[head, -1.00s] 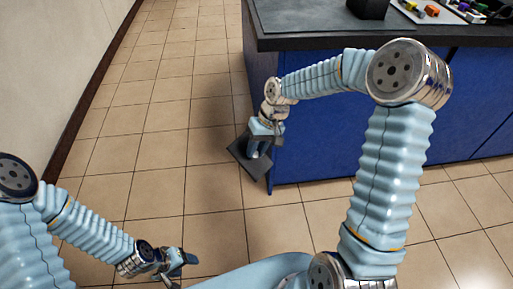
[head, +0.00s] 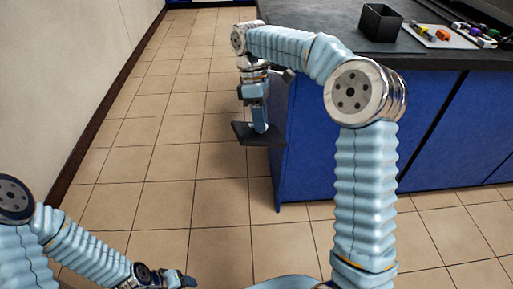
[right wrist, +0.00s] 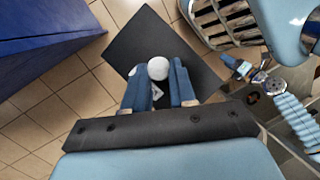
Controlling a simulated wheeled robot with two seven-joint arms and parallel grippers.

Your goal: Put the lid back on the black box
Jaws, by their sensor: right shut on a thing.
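The black box (head: 381,22) stands open-topped on the dark counter at the upper right of the head view. My right gripper (head: 259,127) is left of the counter's end, over the floor. It is shut on the lid (head: 240,133), a flat dark square plate held roughly level below the counter top. In the right wrist view, the lid (right wrist: 150,40) lies beyond the fingers, and its round white knob (right wrist: 158,68) is between the fingertips (right wrist: 159,88). My left gripper (head: 180,280) is low at the bottom left, cut by the frame edge; its jaws are unclear.
The dark counter top (head: 425,56) sits on blue cabinets (head: 410,130). A white tray (head: 440,38) with several small coloured pieces is right of the box. The tiled floor (head: 165,130) left of the counter is clear, up to the pale wall (head: 60,70).

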